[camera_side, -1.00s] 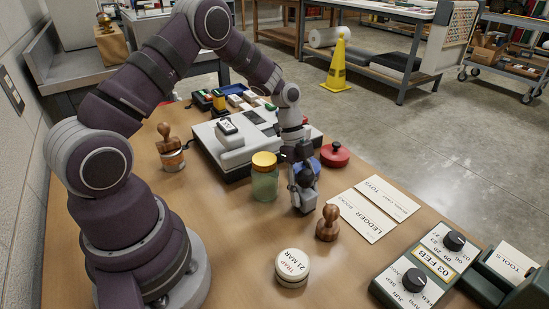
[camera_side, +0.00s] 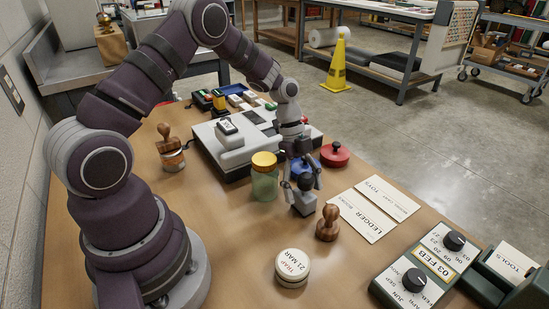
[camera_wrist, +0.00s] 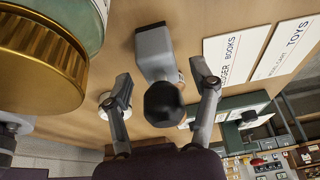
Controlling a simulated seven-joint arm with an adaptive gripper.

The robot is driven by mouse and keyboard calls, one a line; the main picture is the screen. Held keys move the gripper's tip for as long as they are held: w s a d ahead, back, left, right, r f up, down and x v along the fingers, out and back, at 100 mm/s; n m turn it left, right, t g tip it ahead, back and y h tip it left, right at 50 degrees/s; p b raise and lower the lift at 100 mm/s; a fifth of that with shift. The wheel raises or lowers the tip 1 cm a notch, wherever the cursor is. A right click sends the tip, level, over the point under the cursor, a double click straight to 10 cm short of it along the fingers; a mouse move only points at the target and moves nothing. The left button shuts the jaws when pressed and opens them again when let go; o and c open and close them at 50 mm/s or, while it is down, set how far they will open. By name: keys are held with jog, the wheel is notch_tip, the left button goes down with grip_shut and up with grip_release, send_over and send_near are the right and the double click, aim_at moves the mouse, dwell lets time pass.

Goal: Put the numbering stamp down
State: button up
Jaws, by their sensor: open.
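The numbering stamp, a grey block with a black knob, stands on the wooden table in the side view (camera_side: 304,203), beside a brown wooden hand stamp (camera_side: 328,224). In the wrist view its grey body (camera_wrist: 155,52) and black knob (camera_wrist: 163,104) lie between my fingers. My gripper (camera_side: 304,184) is open around the knob, with a finger apart on each side. The wrist view shows clear gaps between both fingertips (camera_wrist: 164,84) and the stamp. The stamp's underside is hidden.
A green jar with a gold lid (camera_side: 264,180) stands close on the left. Cards (camera_side: 367,213) lie to the right. A round tin (camera_side: 292,268) and a green date display (camera_side: 421,276) are in front. A grey-white machine (camera_side: 232,150) and a red-lidded pot (camera_side: 335,154) stand behind.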

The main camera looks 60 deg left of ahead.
jog(key=v, duration=1.1)
jog(key=s+d+r+n+t+y, duration=0.2)
jog(key=s+n, duration=0.4)
jog(key=n, duration=0.3)
jog(key=s+d+r+n+t+y, duration=0.2)
jog(key=s+r+n, duration=0.3)
jog(key=n, duration=0.4)
jog(key=shift+s+d+r+t+y, duration=0.3)
jog(key=shift+s+d+r+t, duration=0.1)
jog(key=shift+s+t, duration=0.4)
